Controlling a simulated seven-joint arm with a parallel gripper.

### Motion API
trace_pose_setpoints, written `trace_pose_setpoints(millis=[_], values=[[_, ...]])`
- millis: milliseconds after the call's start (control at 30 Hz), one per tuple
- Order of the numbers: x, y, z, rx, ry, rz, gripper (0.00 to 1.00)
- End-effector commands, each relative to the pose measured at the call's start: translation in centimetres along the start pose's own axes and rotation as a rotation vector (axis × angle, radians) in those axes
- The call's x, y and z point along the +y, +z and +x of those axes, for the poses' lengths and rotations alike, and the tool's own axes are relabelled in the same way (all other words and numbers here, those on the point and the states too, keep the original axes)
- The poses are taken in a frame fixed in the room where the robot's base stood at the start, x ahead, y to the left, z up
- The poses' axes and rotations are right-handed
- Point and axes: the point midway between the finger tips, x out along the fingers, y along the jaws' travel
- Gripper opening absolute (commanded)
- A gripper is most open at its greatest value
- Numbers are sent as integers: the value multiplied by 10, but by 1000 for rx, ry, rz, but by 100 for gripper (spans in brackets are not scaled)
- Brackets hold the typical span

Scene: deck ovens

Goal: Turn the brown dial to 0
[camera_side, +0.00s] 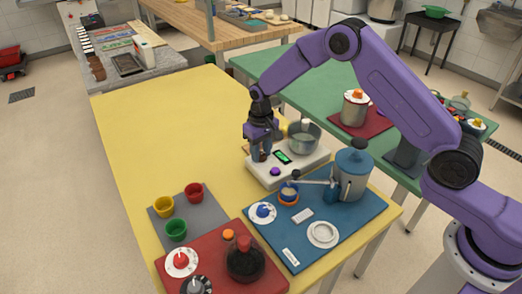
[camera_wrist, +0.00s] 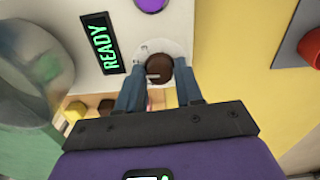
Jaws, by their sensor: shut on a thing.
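The brown dial (camera_wrist: 158,68) sits on a pale round plate on the white appliance (camera_wrist: 150,30), and its pointer mark and scale numbers are too small to read. My gripper (camera_wrist: 160,76) is shut on the brown dial, with one blue-grey finger on either side of it. In the side view my gripper (camera_side: 261,152) reaches down to the left end of the white appliance (camera_side: 262,178), and its fingers hide most of the dial. The appliance's dark display (camera_wrist: 100,43) reads READY in green.
A purple knob (camera_side: 275,171) is on the appliance near the display. A metal pot (camera_side: 304,138) stands on it, close to my gripper's right. A blue mat (camera_side: 375,205) with a blue-lidded canister (camera_side: 353,175) lies in front. The yellow table (camera_side: 165,120) is clear to the left.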

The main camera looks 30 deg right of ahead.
Motion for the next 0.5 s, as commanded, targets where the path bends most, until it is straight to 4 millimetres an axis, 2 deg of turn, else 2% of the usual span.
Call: trace_pose_setpoints(millis=[500], values=[[0,0,-1,0,0,-492,5]])
